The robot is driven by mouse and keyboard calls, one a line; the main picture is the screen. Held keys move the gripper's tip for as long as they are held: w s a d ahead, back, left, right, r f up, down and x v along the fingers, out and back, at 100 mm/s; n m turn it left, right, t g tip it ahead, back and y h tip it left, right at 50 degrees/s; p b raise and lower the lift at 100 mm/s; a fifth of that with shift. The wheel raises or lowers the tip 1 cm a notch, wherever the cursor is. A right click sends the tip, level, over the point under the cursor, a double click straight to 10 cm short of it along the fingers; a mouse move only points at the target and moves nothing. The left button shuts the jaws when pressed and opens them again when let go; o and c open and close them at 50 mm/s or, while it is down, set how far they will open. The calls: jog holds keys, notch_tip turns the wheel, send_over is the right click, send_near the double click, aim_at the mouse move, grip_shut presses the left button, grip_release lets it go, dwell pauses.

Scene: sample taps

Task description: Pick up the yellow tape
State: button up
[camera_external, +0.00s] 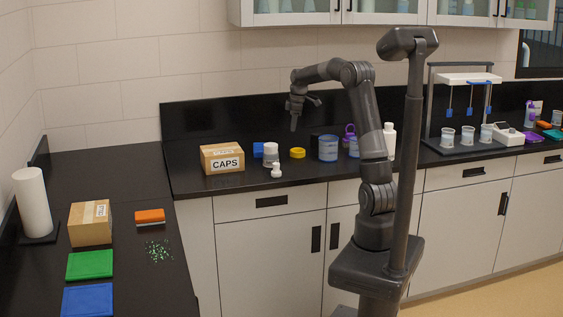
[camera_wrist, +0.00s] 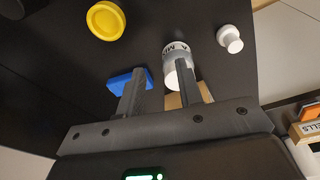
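The yellow tape (camera_external: 297,153) is a small round roll lying on the black back counter, between a white jar and a blue-labelled can. In the wrist view the yellow tape (camera_wrist: 105,20) shows at the top left, beyond my fingertips and off to the left of them. My gripper (camera_external: 294,124) hangs above the counter, pointing down, over the area by the tape and apart from it. In the wrist view the two fingers of my gripper (camera_wrist: 160,78) stand apart with nothing held between them. A white labelled jar and a blue block lie beyond the fingertips.
The front strip of counter before the tape looks clear.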

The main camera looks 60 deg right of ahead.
aim_at(299, 150)
jog(key=shift+n+y, duration=0.3)
jog(key=shift+y, duration=0.1)
jog(key=d+f, duration=0.2)
jog(key=f, duration=0.1)
jog(key=d+f, duration=0.3)
jog(key=f, duration=0.1)
jog(key=d+f, duration=0.2)
jog(key=f, duration=0.1)
jog(key=shift+w+d+f, duration=0.15)
jog(key=shift+w+d, duration=0.2)
jog(key=shift+d, duration=0.05)
jog(key=f, duration=0.5)
jog(key=shift+w+d, duration=0.1)
jog(key=shift+w, duration=0.25)
jog(key=shift+c, duration=0.2)
grip_shut()
